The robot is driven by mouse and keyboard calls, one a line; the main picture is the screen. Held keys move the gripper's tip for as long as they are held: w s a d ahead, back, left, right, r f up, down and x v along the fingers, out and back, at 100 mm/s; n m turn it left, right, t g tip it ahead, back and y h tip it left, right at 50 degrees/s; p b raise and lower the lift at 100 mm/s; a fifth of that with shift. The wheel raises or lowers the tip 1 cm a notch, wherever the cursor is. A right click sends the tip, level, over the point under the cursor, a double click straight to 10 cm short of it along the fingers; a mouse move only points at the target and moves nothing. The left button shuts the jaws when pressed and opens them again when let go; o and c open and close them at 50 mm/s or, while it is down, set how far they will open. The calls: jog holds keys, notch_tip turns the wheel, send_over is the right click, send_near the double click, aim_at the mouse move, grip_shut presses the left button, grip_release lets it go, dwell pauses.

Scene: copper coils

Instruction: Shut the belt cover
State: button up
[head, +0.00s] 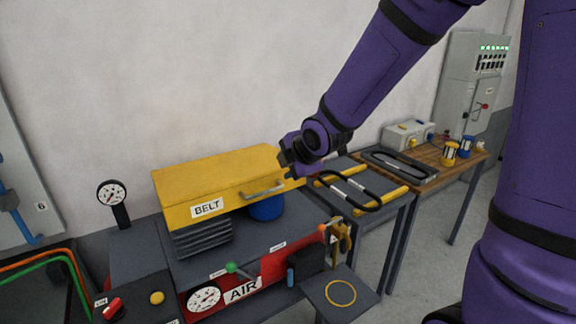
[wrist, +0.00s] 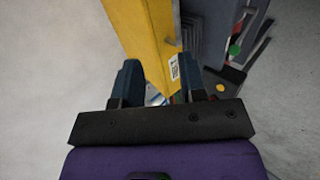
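The belt cover (head: 215,183) is a long yellow box with a "BELT" label and a bar handle (head: 262,190) on its front. It stands over the machine, and a dark ribbed block (head: 203,238) and a blue drum (head: 267,208) show below its lower edge. My gripper (head: 284,158) is at the cover's right end, behind the handle. In the wrist view, its two fingers (wrist: 161,72) are apart, with the yellow cover (wrist: 148,35) ahead and between them. I cannot tell whether a finger touches the cover.
The red air panel (head: 270,270) with a gauge (head: 204,299) is below the cover. A black belt loop (head: 348,190) lies on the side table to the right. A wooden bench (head: 462,160) stands farther right. The wall is close behind.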

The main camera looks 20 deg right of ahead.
aim_at(265, 192)
jog(key=shift+w+m, duration=0.1)
jog(key=shift+m, duration=0.2)
jog(key=c, duration=0.7)
jog(key=m, duration=0.4)
jog(key=w+m+g, duration=0.1)
jog(key=shift+a+r+m+h, duration=0.25)
jog(key=shift+r+m+h, duration=0.1)
jog(key=shift+m+h, duration=0.05)
grip_shut()
jog(key=w+a+f+m+g, duration=0.3)
jog(key=w+f+m, duration=0.3)
jog(key=f+m, duration=0.4)
jog(key=shift+w+a+f+m, duration=0.15)
jog(key=shift+f+m, duration=0.15)
jog(key=shift+m, duration=0.5)
